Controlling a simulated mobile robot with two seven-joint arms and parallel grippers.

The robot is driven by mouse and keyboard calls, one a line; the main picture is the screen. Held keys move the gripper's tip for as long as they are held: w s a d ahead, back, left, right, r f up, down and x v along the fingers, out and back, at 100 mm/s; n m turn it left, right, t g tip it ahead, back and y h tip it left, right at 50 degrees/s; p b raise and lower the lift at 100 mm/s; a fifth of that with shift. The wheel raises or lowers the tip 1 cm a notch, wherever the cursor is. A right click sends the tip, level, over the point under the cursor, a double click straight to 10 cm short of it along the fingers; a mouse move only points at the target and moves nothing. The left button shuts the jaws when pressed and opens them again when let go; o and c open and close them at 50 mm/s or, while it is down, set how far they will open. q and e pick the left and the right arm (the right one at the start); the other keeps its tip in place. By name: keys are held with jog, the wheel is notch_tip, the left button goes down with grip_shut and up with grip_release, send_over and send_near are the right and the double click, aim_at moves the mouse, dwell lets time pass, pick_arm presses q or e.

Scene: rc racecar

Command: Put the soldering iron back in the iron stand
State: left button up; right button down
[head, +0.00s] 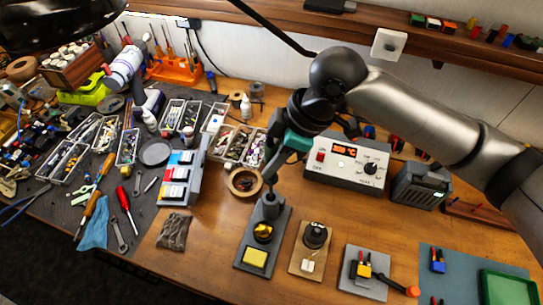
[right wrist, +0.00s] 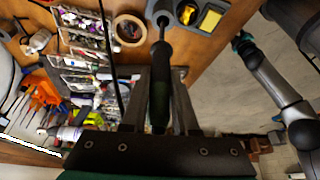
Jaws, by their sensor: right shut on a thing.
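The iron stand (head: 247,252) is a dark grey block with brass wool and a yellow sponge, on the wooden bench. It also shows at the top of the right wrist view (right wrist: 188,15). My right gripper (head: 273,172) is above the stand's far end. It is shut on the soldering iron (right wrist: 160,85), whose dark handle runs between the two fingers. The iron's thin end points down at the stand's holder (right wrist: 163,20); I cannot tell how far it is inside. My left gripper (right wrist: 241,40) seems to be the small teal end of an arm in the right wrist view; its fingers are unclear.
A soldering station (head: 345,165) stands behind and right of the stand. A grey rack with coloured labels (head: 182,175) stands left. Bench in front is mostly clear.

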aim_at(276, 177)
jog(key=shift+f+b, duration=1.6)
jog(key=shift+f, duration=2.25)
jog(key=c, duration=0.6)
grip_release()
jog(key=shift+o, duration=0.4)
jog(key=o, duration=0.3)
